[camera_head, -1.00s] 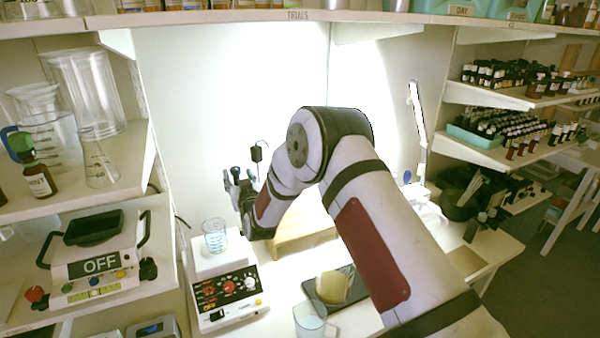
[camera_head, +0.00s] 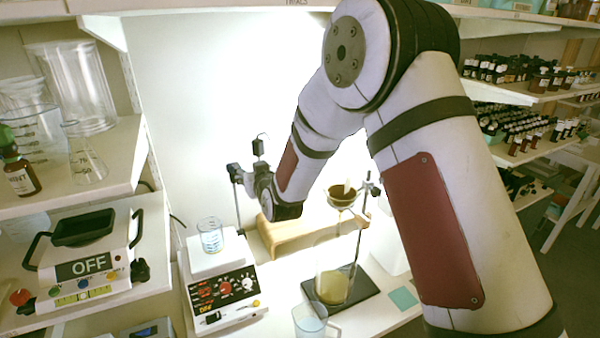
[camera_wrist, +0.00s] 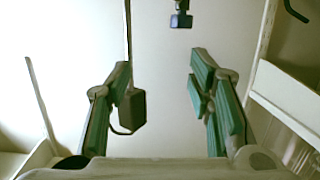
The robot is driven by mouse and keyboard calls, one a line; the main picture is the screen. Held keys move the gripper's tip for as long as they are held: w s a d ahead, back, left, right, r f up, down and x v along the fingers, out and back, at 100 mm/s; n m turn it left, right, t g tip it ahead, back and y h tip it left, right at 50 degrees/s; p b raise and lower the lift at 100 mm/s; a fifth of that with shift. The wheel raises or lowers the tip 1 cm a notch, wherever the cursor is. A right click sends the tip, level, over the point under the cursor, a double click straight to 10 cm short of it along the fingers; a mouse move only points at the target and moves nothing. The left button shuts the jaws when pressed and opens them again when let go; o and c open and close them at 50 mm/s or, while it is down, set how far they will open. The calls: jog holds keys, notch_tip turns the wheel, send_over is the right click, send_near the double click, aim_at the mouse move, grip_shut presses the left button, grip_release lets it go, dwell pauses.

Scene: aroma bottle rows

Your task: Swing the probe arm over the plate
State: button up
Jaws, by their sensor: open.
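The plate is a white-topped hotplate (camera_head: 198,262) with knobs, left of centre in the head view. A small beaker (camera_head: 211,236) with blue liquid stands on its top. Behind it rises a thin stand rod (camera_head: 238,212) with a dark clamp; a small dark block (camera_head: 258,146), apparently part of the probe arm, shows just right of it. My gripper (camera_wrist: 162,95) is open, its green-padded fingers apart in the wrist view. A dark block (camera_wrist: 131,110) with a thin cable shows beside the left finger; contact cannot be told. In the head view my wrist hides the fingertips.
A filter stand with a funnel (camera_head: 346,194) and a yellowish vessel (camera_head: 333,288) stand right of the plate. A wooden stand (camera_head: 285,238) lies behind. A beaker (camera_head: 309,321) is at the front. Another device marked OFF (camera_head: 88,267) sits on the left shelf.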

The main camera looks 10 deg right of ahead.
jog(key=s+d+r+g+h+b, duration=0.1)
jog(key=s+d+r+g+b, duration=0.1)
jog(key=s+d, duration=0.3)
jog(key=s+d+r+g+h+b, duration=0.1)
jog(key=s+d+r+g+b, duration=0.1)
jog(key=s+d, duration=0.3)
jog(key=shift+s+d+r+m+g+b, duration=0.4)
jog(key=shift+d+g+b, duration=0.1)
jog(key=shift+d+b, duration=0.35)
